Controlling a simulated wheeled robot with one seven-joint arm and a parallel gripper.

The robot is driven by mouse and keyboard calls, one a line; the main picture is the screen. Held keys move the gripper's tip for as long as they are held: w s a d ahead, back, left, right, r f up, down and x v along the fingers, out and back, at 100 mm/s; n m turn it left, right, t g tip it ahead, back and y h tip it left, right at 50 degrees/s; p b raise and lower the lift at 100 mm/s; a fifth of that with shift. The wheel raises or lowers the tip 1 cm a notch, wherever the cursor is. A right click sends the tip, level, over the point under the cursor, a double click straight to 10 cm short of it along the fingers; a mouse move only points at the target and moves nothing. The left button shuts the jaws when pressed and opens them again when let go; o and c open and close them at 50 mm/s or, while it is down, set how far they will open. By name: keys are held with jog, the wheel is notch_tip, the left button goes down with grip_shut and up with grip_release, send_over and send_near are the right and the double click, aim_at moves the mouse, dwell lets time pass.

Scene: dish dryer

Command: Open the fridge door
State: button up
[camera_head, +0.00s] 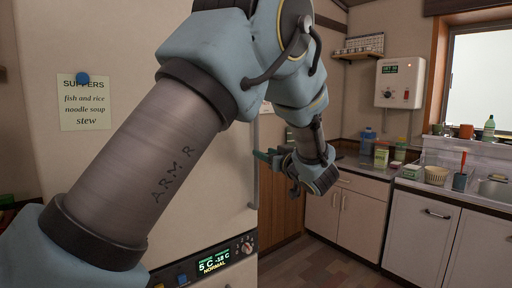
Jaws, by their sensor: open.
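The cream fridge door (120,35) fills the left side and looks shut. Its pale vertical handle (254,190) runs along the door's right edge. My gripper (265,156) is open, with its fingers pointing left at the middle of the handle. The fingertips overlap the handle in the picture; I cannot tell whether they surround or touch it. My arm crosses in front of the door and hides much of it.
A lit control panel (213,265) is below the door. A paper note (84,110) hangs on the door under a blue magnet (83,79). White base cabinets (348,218), a cluttered counter and a sink (494,188) stand right. The wooden floor (318,262) is clear.

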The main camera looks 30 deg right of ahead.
jog(key=w+p, duration=0.1)
jog(key=w, duration=0.5)
jog(key=shift+w+p, duration=0.2)
jog(key=shift+p, duration=0.1)
grip_shut()
dwell(1.1)
